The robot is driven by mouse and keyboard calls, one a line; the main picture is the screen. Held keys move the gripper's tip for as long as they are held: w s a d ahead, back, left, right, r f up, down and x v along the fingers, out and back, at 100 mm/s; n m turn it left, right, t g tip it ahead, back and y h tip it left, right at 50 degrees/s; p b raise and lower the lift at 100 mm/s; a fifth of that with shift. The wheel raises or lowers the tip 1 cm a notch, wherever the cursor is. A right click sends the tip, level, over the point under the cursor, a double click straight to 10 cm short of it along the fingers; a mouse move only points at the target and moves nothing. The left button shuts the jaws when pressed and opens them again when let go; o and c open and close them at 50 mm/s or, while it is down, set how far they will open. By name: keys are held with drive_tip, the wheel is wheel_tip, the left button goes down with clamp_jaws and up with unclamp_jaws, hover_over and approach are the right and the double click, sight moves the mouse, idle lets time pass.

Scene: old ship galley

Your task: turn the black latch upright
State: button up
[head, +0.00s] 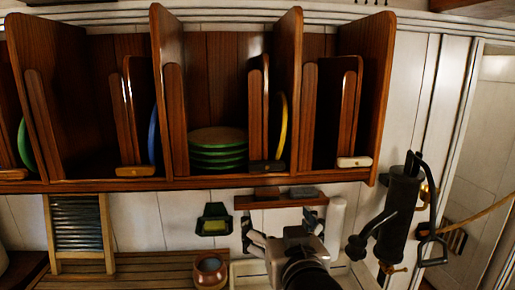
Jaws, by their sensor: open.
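The black latch (267,166) lies flat on the front lower edge of the wooden plate rack (175,120), below the narrow slot with the yellow plate (282,125). Its long side runs level. My gripper (280,222) is below the latch and apart from it, pointing up with its two fingers spread. It is open with nothing between the fingers. The dark wrist hides part of the counter behind it.
A light wooden latch (135,171) and a white latch (354,162) also lie level on the rack edge. A small wall shelf (280,201) shows behind my fingertips. A dark pump (398,210) stands at right, a brown pot (210,269) at lower left.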

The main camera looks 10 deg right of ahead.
drive_tip(key=shift+o, duration=0.6)
drive_tip(key=r, duration=0.1)
drive_tip(key=w+r+t+p, duration=0.1)
drive_tip(key=r, duration=0.1)
drive_tip(key=shift+d+r+h, duration=0.15)
drive_tip(key=shift+r+h, duration=0.15)
drive_tip(key=shift+h, duration=0.1)
drive_tip(key=p, duration=0.3)
approach(267, 167)
drive_tip(key=w, duration=0.9)
drive_tip(key=shift+w+f, duration=0.1)
drive_tip(key=shift+w, duration=0.15)
drive_tip(key=shift+c, duration=0.5)
drive_tip(key=c, duration=0.9)
